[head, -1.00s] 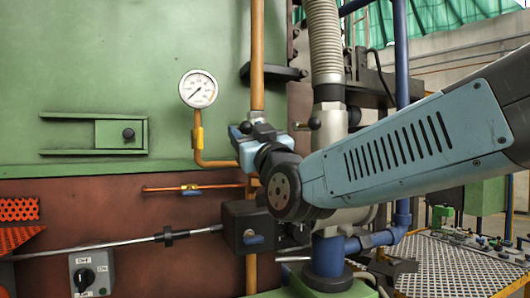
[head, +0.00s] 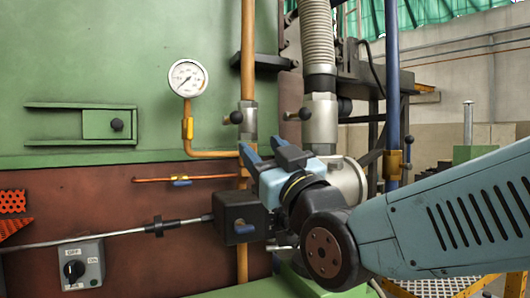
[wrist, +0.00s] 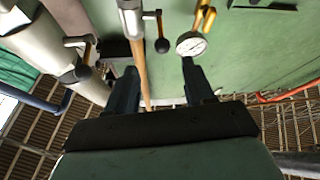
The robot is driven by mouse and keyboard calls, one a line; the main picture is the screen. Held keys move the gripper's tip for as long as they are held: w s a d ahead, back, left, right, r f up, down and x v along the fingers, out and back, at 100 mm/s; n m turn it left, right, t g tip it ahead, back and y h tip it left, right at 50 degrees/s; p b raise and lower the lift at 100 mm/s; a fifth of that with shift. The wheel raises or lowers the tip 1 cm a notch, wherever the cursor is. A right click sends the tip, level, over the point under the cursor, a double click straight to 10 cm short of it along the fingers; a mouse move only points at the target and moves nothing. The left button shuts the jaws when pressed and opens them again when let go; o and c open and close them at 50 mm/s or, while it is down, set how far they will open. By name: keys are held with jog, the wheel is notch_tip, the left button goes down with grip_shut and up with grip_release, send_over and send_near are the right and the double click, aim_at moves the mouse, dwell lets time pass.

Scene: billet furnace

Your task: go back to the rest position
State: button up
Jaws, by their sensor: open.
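My gripper (head: 267,156) is in the middle of the head view, at the end of my blue arm, in front of the orange pipe and the grey pipe elbow. Its two dark blue fingers stand apart with nothing between them. In the wrist view, my gripper (wrist: 170,90) also shows open and empty, with the orange pipe and the green furnace wall beyond it. My arm reaches in from the lower right of the head view. My wrist hides part of the grey elbow and the dark valve block's right side.
A pressure gauge (head: 187,78) is on the green furnace wall (head: 90,50). An orange pipe with a black-knobbed valve (head: 237,117) stands beside a thick grey hose (head: 318,40). A black block (head: 238,214) with a rod lies left of my wrist. A switch box (head: 82,264) is lower left.

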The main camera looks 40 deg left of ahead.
dwell(0.3)
